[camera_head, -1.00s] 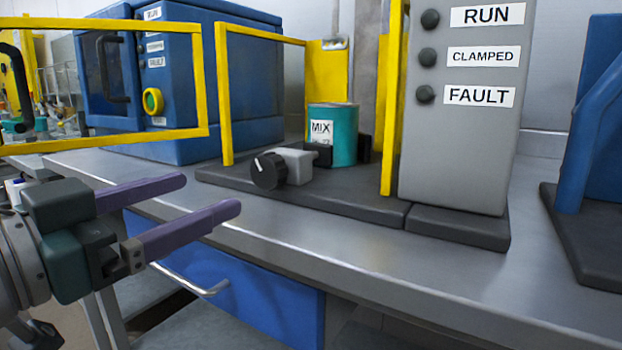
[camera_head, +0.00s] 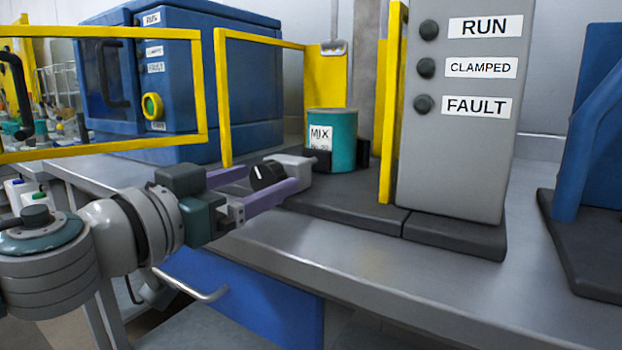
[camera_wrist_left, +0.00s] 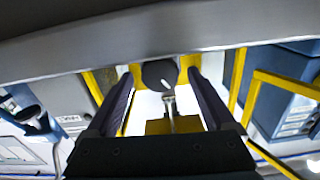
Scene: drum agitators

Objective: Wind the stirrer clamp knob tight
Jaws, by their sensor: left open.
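The stirrer clamp knob (camera_head: 265,175), black with a white pointer line, sits on the front of a grey clamp block (camera_head: 291,164). The block stands on the dark base plate beside the teal MIX drum (camera_head: 345,140). My left gripper (camera_head: 273,179), with purple fingers, is open and reaches in from the left. One finger lies in front of the knob; the other is behind it, its tip hidden. In the left wrist view the knob (camera_wrist_left: 160,73) shows between the two fingertips (camera_wrist_left: 160,80), with a gap on each side. My right gripper is not in view.
A yellow guard frame (camera_head: 223,100) stands behind the knob, and a yellow post (camera_head: 390,110) rises right of the drum. A grey panel (camera_head: 458,140) reads RUN, CLAMPED and FAULT, its lamps dark. The bench front (camera_head: 350,245) is clear.

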